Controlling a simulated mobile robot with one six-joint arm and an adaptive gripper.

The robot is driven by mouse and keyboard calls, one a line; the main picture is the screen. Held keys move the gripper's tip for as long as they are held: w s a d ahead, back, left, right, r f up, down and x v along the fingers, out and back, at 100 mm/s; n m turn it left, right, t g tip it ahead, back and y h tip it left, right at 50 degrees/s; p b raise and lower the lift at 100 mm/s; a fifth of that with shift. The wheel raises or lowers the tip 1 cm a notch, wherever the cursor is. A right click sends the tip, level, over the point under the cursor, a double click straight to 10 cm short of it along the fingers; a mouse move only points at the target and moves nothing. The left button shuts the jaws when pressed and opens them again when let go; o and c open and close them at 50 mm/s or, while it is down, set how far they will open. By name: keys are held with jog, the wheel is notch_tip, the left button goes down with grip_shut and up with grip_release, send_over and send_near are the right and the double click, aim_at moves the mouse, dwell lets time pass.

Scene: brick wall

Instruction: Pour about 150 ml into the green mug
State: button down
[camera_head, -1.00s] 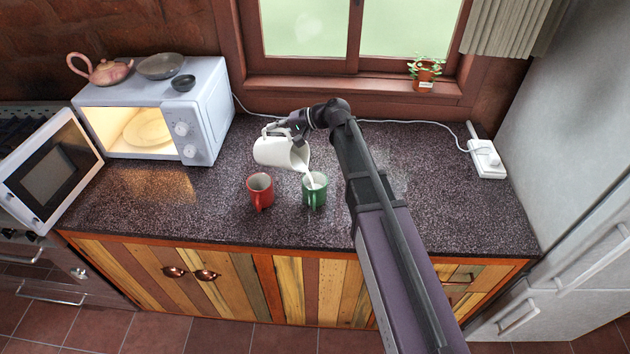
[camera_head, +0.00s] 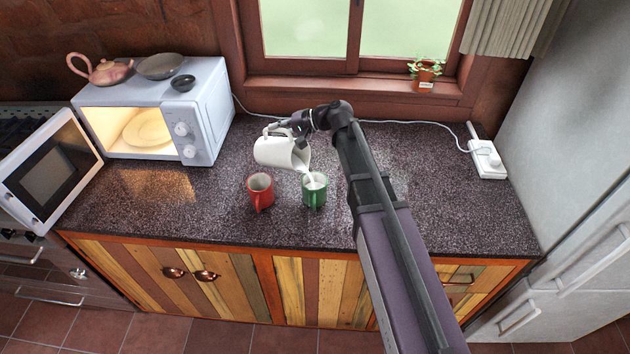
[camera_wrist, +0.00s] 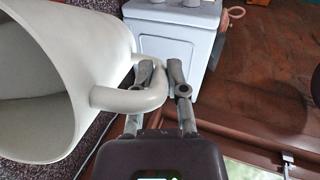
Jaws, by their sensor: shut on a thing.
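A white pitcher (camera_head: 280,153) is tilted steeply, with its mouth toward the right above the green mug (camera_head: 314,193). A white stream runs from its lip down into the green mug, which stands upright on the counter. White shows inside the mug; its exact level I cannot tell. My gripper (camera_head: 285,127) is shut on the pitcher's handle. In the wrist view, the fingers (camera_wrist: 163,75) close around the handle, and the pitcher (camera_wrist: 70,60) fills the left side with its mouth facing the camera. The pitcher's remaining content is not visible.
A red mug (camera_head: 260,190) stands left of the green mug. An open microwave (camera_head: 205,115) holds a plate (camera_head: 147,130) and carries a teapot (camera_head: 100,69) and bowls. A power strip (camera_head: 487,160) lies at the right. The counter's right side is mostly clear.

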jog(key=shift+w+a, duration=0.15)
jog(key=shift+a, duration=0.1)
jog(key=shift+w+a+r+h+p, duration=0.15)
jog(key=shift+a+r+h+p, duration=0.15)
jog(key=shift+p, duration=0.4)
jog(key=shift+w+a+g+h+p, duration=0.3)
jog(key=shift+a+h+p, duration=0.1)
jog(key=shift+p, duration=0.25)
jog(key=shift+w+a+f+m+h+p, duration=0.3)
jog(key=shift+a+m+h+p, duration=0.1)
jog(key=shift+a+h+p, duration=0.25)
jog(key=shift+s+f+g+h, duration=0.1)
jog(key=shift+f+g+h, duration=0.15)
jog(key=shift+f+g, duration=0.1)
jog(key=shift+r, duration=0.15)
